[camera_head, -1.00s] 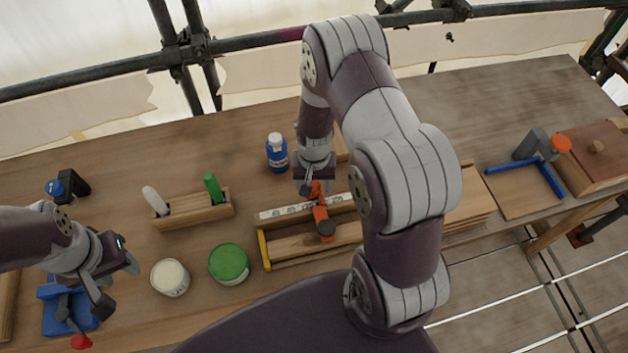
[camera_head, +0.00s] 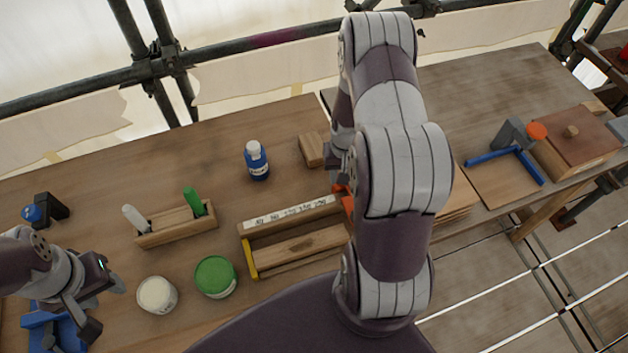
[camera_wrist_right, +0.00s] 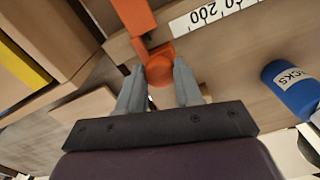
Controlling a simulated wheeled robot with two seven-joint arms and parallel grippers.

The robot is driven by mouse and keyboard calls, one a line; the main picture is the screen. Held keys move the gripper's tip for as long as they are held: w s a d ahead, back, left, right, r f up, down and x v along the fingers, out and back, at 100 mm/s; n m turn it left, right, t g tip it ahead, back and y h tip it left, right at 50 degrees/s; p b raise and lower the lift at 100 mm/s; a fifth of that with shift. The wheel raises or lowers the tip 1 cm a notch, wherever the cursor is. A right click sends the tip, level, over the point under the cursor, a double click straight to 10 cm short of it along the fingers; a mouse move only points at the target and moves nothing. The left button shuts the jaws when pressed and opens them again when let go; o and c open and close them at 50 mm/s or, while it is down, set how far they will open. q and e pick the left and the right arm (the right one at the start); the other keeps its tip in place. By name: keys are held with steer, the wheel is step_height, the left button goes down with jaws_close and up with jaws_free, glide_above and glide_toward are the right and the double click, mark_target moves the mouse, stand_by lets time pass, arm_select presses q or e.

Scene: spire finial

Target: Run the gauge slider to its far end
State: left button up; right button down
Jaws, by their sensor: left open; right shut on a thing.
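The gauge (camera_head: 292,212) is a wooden rail with a white numbered scale, set along the back of a wooden trough with a yellow end at its left. The orange slider (camera_head: 348,204) shows only in part in the head view, mostly hidden behind my right arm. In the right wrist view my right gripper (camera_wrist_right: 160,82) is shut on the round orange knob of the slider (camera_wrist_right: 134,20), beside the "200" mark on the scale (camera_wrist_right: 205,14). My left gripper (camera_head: 108,308) is open and empty at the left, above the bench.
A blue bottle (camera_head: 256,160) and a wood block (camera_head: 312,150) stand behind the gauge. A marker holder (camera_head: 176,228), a white tin (camera_head: 157,295) and a green-lidded tin (camera_head: 215,277) stand left of it. A tray with blue edging (camera_head: 500,185) and a wooden box (camera_head: 580,146) lie at right.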

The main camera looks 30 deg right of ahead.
steer(key=shift+s+d+r, duration=0.15)
steer(key=shift+d, duration=1.1)
steer(key=c, duration=0.8)
jaws_free()
steer(key=shift+o, duration=0.2)
steer(key=shift+s+d, duration=0.15)
steer(key=shift+s, duration=0.1)
steer(key=shift+r, duration=0.1)
step_height(320, 180, up, 12)
steer(key=b, duration=0.2)
steer(key=shift+r, duration=0.25)
